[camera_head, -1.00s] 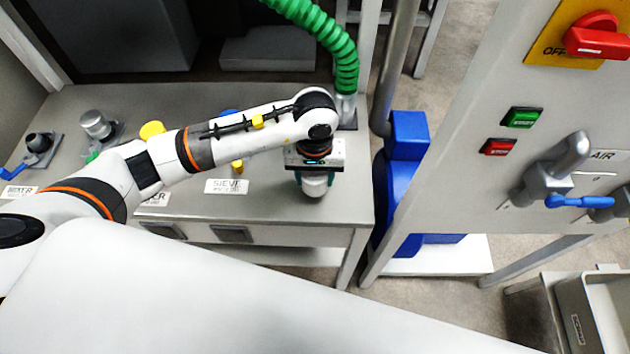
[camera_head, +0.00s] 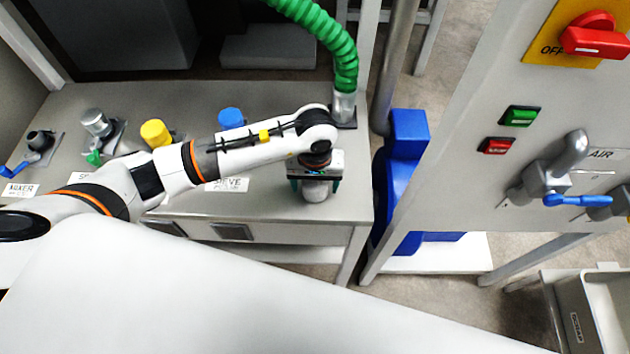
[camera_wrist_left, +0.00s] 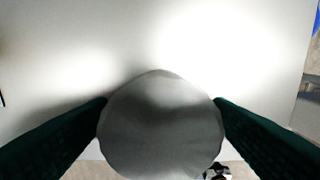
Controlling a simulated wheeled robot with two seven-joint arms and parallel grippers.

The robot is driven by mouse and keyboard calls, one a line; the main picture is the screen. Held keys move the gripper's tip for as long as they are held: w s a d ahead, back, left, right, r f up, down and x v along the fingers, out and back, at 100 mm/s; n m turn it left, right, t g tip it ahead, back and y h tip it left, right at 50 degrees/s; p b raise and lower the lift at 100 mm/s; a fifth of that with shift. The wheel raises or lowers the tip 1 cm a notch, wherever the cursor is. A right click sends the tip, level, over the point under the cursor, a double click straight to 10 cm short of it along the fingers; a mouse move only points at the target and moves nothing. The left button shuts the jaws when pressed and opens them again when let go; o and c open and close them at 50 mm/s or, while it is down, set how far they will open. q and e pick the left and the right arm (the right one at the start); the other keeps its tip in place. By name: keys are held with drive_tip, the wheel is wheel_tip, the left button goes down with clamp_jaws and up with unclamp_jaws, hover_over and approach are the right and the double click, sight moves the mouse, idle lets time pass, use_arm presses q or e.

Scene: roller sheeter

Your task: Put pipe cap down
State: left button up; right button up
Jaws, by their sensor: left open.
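The pipe cap (camera_head: 315,191) is a grey round piece that shows below my left gripper (camera_head: 314,184) near the right front of the grey table. In the left wrist view the cap (camera_wrist_left: 160,125) fills the lower middle as a grey disc. The dark green fingers of my left gripper (camera_wrist_left: 161,103) stand on either side of it, open. I cannot tell whether they still touch its sides. The cap appears to be on or just above the table top. My right gripper is not in view.
The table (camera_head: 262,206) has a green hose (camera_head: 322,28) on a pipe fitting (camera_head: 344,107) at its back right. Yellow (camera_head: 155,133) and blue (camera_head: 231,118) caps and valves stand to the left. The control panel (camera_head: 470,150) stands to the right.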

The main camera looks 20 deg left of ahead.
use_arm(q)
drive_tip(key=shift+r, duration=0.45)
wheel_tip(320, 180, up, 12)
drive_tip(key=b, duration=0.2)
drive_tip(key=shift+f, duration=0.25)
